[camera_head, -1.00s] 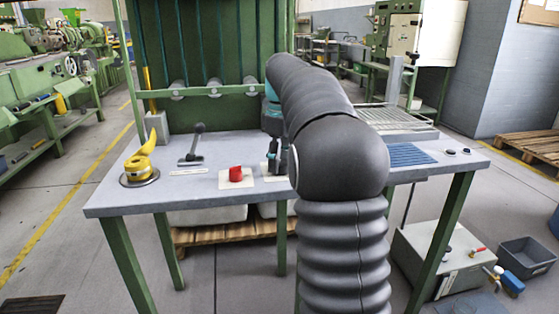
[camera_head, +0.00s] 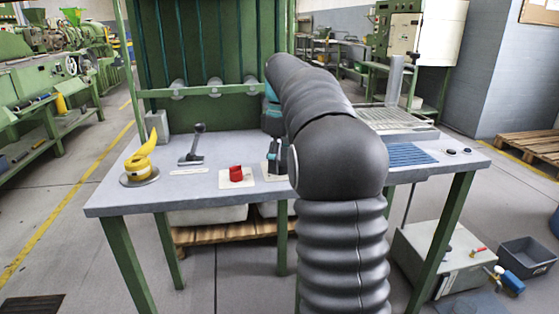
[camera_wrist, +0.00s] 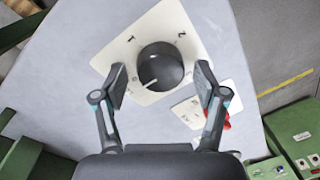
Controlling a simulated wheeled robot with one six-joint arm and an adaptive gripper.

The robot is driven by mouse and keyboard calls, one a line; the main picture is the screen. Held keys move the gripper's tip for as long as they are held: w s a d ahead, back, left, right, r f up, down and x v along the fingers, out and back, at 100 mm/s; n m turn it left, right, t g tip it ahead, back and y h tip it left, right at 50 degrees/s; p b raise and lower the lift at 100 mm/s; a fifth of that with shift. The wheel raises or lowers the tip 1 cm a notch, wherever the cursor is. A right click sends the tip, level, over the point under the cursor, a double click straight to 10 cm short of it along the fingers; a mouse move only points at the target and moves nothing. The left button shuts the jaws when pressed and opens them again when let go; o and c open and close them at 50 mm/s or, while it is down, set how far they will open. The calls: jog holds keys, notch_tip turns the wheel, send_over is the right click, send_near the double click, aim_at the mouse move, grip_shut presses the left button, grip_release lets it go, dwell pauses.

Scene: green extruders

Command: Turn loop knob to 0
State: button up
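A round black knob (camera_wrist: 160,66) sits on a white square plate (camera_wrist: 162,22) with small dark marks around it; I cannot read them surely. Its white pointer line points to the lower left in the wrist view. My gripper (camera_wrist: 161,80) is open, with one finger on each side of the knob and visible gaps between. In the head view my gripper (camera_head: 273,155) is over the table, right of the red knob, and my arm hides much of it. The black knob cannot be made out there.
On the grey table (camera_head: 200,200) a red knob (camera_head: 237,174) is left of my gripper; it partly shows in the wrist view (camera_wrist: 226,124). Farther left are a black lever (camera_head: 193,145) and a yellow handle (camera_head: 140,162). A green frame (camera_head: 215,92) stands behind.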

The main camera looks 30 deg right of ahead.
aim_at(280, 162)
jog(key=shift+r, duration=0.1)
jog(key=r, duration=0.7)
jog(key=shift+w+d+r, duration=0.1)
jog(key=shift+w+d, duration=0.1)
jog(key=shift+r, duration=0.1)
jog(key=shift+a, duration=0.1)
dwell(0.4)
jog(key=shift+s+a+r, duration=0.1)
jog(key=shift+s+a, duration=0.15)
jog(key=s+a+f+m+t, duration=0.2)
jog(key=s+a+f+m, duration=0.15)
jog(key=s+a, duration=0.5)
jog(key=s+a+f+m+t, duration=0.3)
jog(key=s+a+f, duration=0.15)
jog(key=s, duration=0.75)
jog(key=s+a+f+m+t, duration=0.1)
jog(key=s+a+f, duration=0.2)
jog(key=s+f, duration=0.5)
jog(key=shift+f+m+h, duration=0.3)
jog(key=shift+f+m, duration=0.05)
jog(key=shift+a, duration=0.1)
